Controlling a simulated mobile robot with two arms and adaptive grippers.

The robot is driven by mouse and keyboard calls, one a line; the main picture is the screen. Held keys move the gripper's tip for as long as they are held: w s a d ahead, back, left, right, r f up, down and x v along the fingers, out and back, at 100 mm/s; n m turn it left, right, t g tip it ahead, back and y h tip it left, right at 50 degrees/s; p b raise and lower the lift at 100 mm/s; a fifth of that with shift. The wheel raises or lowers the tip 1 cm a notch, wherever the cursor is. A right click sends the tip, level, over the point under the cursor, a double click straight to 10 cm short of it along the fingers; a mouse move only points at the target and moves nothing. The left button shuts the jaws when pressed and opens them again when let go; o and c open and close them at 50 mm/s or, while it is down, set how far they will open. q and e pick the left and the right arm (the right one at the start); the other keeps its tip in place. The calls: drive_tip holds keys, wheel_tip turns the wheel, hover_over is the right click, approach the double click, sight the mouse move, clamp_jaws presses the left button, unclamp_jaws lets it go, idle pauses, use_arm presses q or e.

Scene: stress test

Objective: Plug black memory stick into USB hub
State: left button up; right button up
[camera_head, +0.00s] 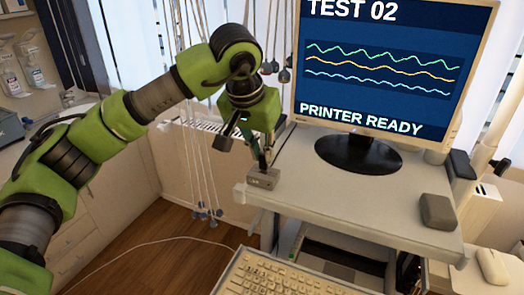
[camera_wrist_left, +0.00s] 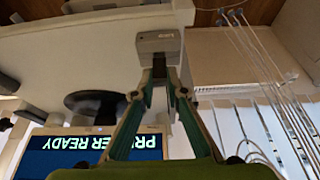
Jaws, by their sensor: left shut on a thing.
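The USB hub (camera_head: 263,179) is a small grey box at the left corner of the white desk. In the left wrist view the hub (camera_wrist_left: 158,44) is at the top middle, beyond the fingertips. My left gripper (camera_head: 261,160) points down just above the hub. In the left wrist view its two green fingers (camera_wrist_left: 161,84) close on the black memory stick (camera_wrist_left: 159,66). The stick lies between the fingertips and the near side of the hub and seems to touch it. I cannot tell how deep it sits. My right gripper is not in view.
A monitor (camera_head: 394,62) reading "PRINTER READY" stands on the desk (camera_head: 330,205), behind the hub. A grey block (camera_head: 438,211) lies at the desk's right. A keyboard (camera_head: 285,275) is below in front. Hanging cords with weights (camera_head: 207,214) are left of the desk.

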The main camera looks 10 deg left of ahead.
use_arm(q)
drive_tip(key=shift+f+b, duration=0.4)
drive_tip(key=shift+f, duration=0.15)
drive_tip(key=o, duration=0.8)
drive_tip(key=v, duration=1.2)
drive_tip(key=shift+w, duration=0.1)
